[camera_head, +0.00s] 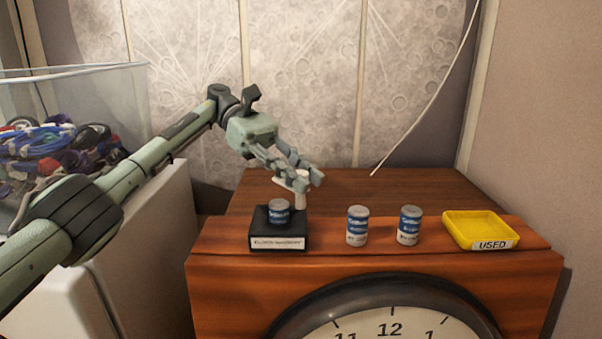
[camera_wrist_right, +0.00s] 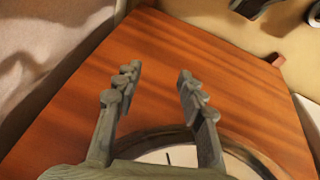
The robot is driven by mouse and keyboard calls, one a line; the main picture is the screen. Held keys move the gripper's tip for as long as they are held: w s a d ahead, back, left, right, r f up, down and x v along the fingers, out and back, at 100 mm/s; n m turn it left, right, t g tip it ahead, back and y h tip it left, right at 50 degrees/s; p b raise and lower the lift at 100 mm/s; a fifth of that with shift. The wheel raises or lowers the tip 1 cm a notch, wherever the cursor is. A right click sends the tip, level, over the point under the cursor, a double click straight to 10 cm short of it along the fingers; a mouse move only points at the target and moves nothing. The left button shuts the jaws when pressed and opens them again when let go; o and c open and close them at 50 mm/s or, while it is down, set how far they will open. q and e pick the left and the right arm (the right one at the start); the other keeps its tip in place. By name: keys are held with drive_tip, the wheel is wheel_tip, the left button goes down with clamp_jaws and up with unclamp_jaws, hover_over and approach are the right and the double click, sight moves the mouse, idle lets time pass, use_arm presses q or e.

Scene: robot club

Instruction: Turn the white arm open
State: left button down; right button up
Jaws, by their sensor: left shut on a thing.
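The white arm (camera_head: 300,201) stands upright at the back right of a small black base (camera_head: 277,241) with a white label on its front. A blue and grey can-like cell (camera_head: 279,213) sits in the top of the base. My left gripper (camera_head: 309,180) comes in from the left and is shut on the upper part of the white arm. Its fingers hide part of the arm. In the right wrist view my right gripper (camera_wrist_right: 157,82) has its fingers apart, with nothing between them, in front of a wooden surface (camera_wrist_right: 235,75).
Two similar cells, one (camera_head: 357,226) beside the other (camera_head: 409,225), stand upright right of the base. A yellow tray (camera_head: 467,242) marked USED lies farther right on the wooden cabinet (camera_head: 225,280). A clock face (camera_head: 385,320) is on the cabinet's front. A clear bin (camera_head: 110,85) is at left.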

use_arm(q)
drive_tip(key=c, duration=1.3)
unclamp_jaws()
drive_tip(key=shift+f, duration=0.1)
wheel_tip(320, 180, up, 10)
